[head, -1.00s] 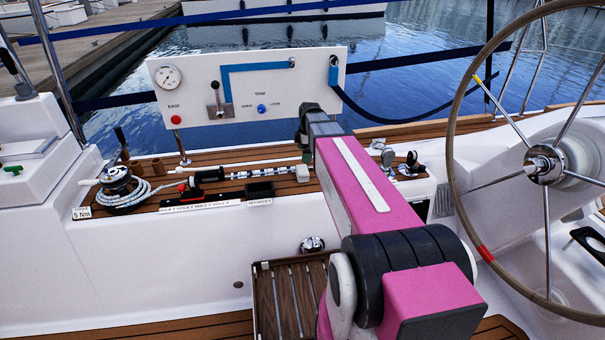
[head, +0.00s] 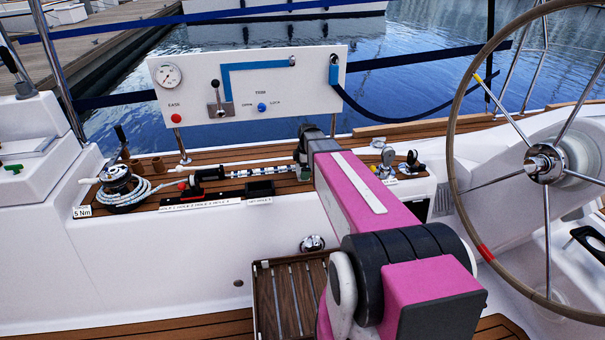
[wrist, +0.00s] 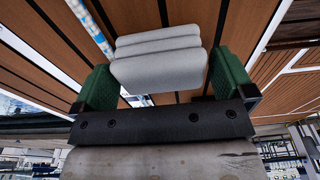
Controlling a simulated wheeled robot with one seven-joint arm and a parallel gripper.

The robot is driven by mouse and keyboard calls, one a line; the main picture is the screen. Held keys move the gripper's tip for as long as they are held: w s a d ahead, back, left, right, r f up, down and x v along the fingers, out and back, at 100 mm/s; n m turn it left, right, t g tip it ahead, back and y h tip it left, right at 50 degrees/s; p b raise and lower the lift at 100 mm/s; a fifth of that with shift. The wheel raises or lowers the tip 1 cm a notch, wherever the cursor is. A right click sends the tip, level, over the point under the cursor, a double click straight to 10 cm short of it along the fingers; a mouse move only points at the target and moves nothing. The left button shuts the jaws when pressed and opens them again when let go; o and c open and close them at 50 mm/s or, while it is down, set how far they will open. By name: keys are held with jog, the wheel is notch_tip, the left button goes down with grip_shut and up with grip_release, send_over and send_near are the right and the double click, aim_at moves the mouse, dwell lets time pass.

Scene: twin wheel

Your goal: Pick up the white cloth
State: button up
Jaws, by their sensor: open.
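The white cloth (wrist: 158,58) is a folded, layered pad on the teak deck in the wrist view. It sits between the two green fingers of my gripper (wrist: 165,82), with a narrow gap on each side. The gripper is open, its fingers spread to either side of the cloth. In the head view my gripper (head: 304,160) is low over the wooden ledge, partly hidden by my arm. I cannot make out the cloth there.
A striped tube (head: 262,171) lies just left of my gripper, with a black open box (head: 260,188) in front. A winch with rope (head: 122,190) is at left. A white control panel (head: 250,85) stands behind. The steering wheel (head: 545,163) is at right.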

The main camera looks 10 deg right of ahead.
jog(key=shift+f, duration=0.6)
jog(key=shift+c, duration=0.3)
jog(key=c, duration=0.7)
jog(key=shift+r, duration=0.15)
